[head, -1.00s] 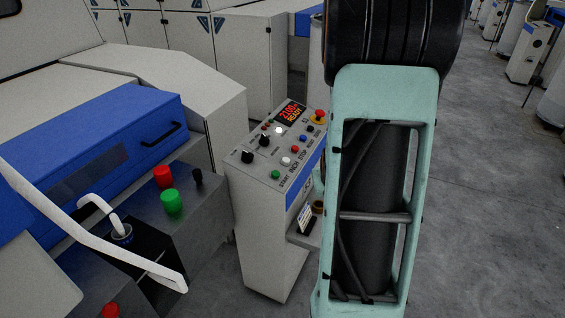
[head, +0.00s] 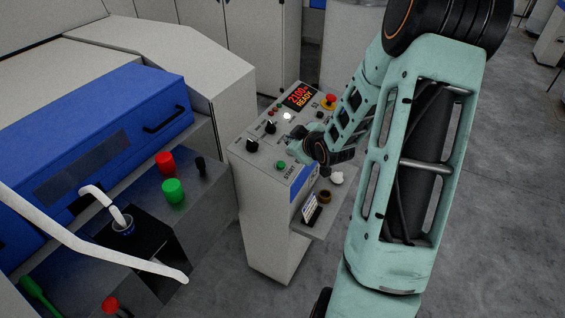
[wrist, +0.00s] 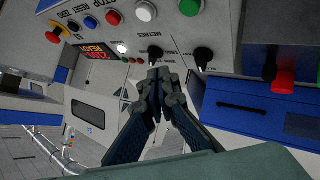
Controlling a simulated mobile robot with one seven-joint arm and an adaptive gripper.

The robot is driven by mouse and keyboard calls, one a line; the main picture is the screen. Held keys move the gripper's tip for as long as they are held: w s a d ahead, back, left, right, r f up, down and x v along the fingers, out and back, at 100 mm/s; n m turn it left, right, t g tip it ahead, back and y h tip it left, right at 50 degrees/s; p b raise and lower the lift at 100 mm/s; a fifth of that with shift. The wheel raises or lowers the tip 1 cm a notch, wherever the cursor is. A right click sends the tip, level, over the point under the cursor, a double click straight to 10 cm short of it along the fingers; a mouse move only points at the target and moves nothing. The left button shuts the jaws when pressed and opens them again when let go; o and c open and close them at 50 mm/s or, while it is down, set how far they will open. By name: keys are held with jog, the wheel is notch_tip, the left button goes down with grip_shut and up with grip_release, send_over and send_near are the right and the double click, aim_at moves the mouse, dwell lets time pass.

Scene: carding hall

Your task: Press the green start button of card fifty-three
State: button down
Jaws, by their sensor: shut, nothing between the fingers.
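A grey control console (head: 262,215) stands in the middle of the head view, its lit display (head: 299,95) reading READY. The green start button (head: 281,165) sits at the near edge of its sloping top, with a START label beside it. In the wrist view the green button (wrist: 189,7) is at the top edge, partly cut off, left of the blue machine. My gripper (head: 291,146) is shut and empty over the console top, just beyond the green button and apart from it.
A white button (wrist: 146,11) and a red button (wrist: 114,17) line up beside the green one. A red mushroom button (head: 330,100) is at the console's far corner. A larger green button (head: 173,190) is on the left machine. A shelf (head: 335,215) holds small items.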

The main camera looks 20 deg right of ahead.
jog(key=b, duration=0.6)
send_over(283, 167)
jog(key=f, duration=0.7)
jog(key=shift+s+d+f, duration=0.1)
jog(key=shift+s+d, duration=0.2)
jog(key=shift+w+a+f+b, duration=0.15)
jog(key=shift+w+f+b, duration=0.05)
jog(key=shift+f+b, duration=0.6)
jog(key=shift+w+f+b, duration=0.1)
jog(key=shift+f+b, duration=0.2)
jog(key=shift+b, duration=0.35)
jog(key=shift+a+f+b, duration=0.15)
jog(key=shift+f+b, duration=0.35)
jog(key=shift+b, duration=0.1)
dwell(0.5)
jog(key=shift+r, duration=0.1)
jog(key=shift+r+p, duration=0.65)
jog(key=shift+r, duration=0.15)
